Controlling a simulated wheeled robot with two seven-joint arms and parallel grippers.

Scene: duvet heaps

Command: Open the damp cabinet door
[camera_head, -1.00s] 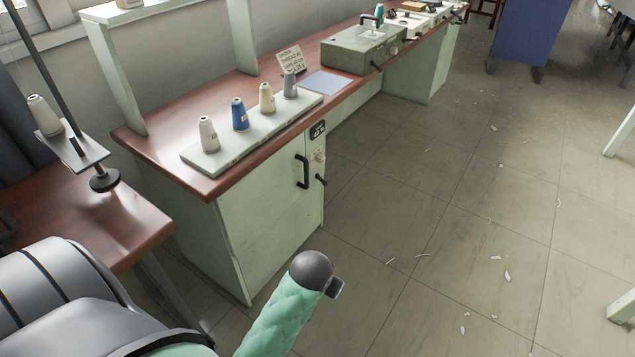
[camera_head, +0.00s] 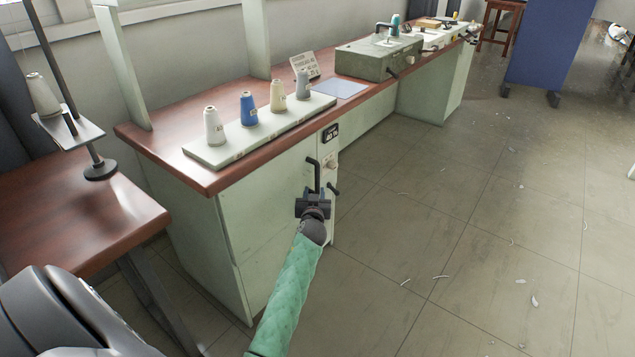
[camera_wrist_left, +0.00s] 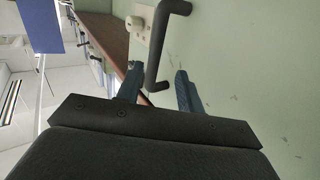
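The damp cabinet (camera_head: 265,200) is a pale green unit under the bench top, and its door looks closed. A black bar handle (camera_head: 314,172) stands near the door's right edge. My left gripper (camera_head: 312,193) is at the lower end of this handle. In the left wrist view, the two fingers of the left gripper (camera_wrist_left: 157,70) are apart, and the handle (camera_wrist_left: 160,48) reaches between them. I cannot tell whether either finger touches it. My right gripper is not in view.
A small dark display (camera_head: 331,133) is above the handle, and a second black lever (camera_head: 334,188) is to its right. Thread cones (camera_head: 249,109) stand on a white board on the bench. A wooden table (camera_head: 85,225) is at left. Open floor (camera_head: 410,220) lies right.

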